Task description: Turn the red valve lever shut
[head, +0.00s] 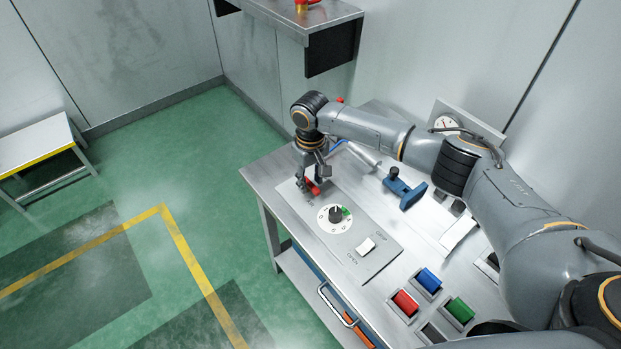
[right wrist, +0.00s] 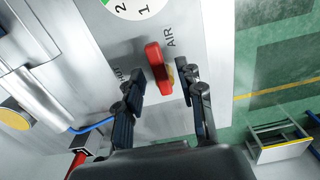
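The red valve lever (head: 313,188) is at the far-left end of the grey panel on the workbench, partly hidden by my right gripper (head: 314,175) in the head view. In the right wrist view the red lever (right wrist: 158,68) stands between the two black fingers of my right gripper (right wrist: 162,82). The word AIR is printed to its right, and a partly hidden word, ending in HUT, is to its left. The fingers are apart, with a clear gap between the left finger and the lever. Contact on the right side is hard to tell. My left gripper is not in view.
Red (head: 405,303), blue (head: 428,281) and green (head: 460,310) blocks sit nearer. Floor left of the bench is open.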

